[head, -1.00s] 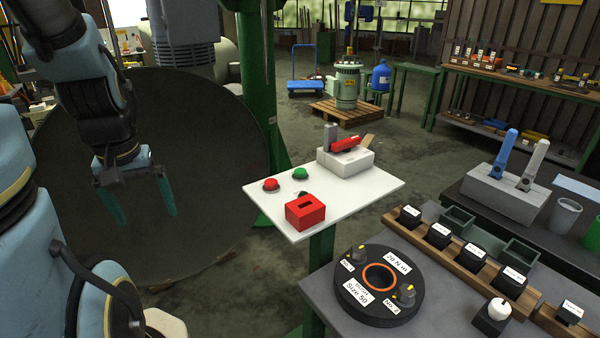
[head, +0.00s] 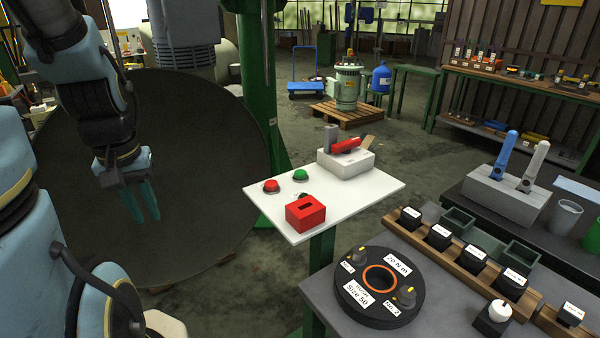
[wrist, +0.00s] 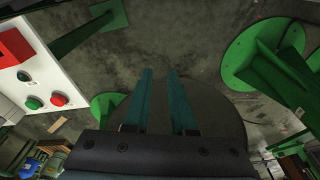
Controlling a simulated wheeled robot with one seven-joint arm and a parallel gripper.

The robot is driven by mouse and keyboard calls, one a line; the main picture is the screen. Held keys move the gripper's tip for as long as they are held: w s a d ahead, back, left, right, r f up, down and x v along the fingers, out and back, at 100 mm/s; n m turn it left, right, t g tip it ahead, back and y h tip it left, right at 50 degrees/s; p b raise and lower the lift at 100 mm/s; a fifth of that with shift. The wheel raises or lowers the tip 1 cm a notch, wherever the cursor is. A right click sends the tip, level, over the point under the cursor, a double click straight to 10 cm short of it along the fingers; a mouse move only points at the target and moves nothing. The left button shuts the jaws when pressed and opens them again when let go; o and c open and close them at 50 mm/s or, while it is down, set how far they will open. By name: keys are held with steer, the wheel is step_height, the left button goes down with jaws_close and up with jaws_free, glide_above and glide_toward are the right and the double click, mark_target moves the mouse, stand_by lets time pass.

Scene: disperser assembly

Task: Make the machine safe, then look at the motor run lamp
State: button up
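My gripper (head: 146,218) hangs at the left in front of the large dark disc. Its two teal fingers are apart with a narrow gap and nothing between them; the gap also shows in the wrist view (wrist: 161,75). A white panel (head: 355,208) carries a red button (head: 271,186), a green button (head: 300,175), a red slotted box (head: 305,213) and a grey box with a red lever (head: 346,146). A small dark green lamp (head: 304,195) is partly hidden behind the red box; in the wrist view it looks dark (wrist: 23,76). My gripper is well left of the panel, touching nothing.
A green column (head: 262,110) stands behind the panel. A grey table with a black ring-shaped fixture (head: 345,310) and a wooden rack (head: 460,252) is at the front right. A grey holder with blue and white handles (head: 505,192) stands farther right. Floor between disc and panel looks clear.

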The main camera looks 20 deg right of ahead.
jaws_close()
stand_by(0.8)
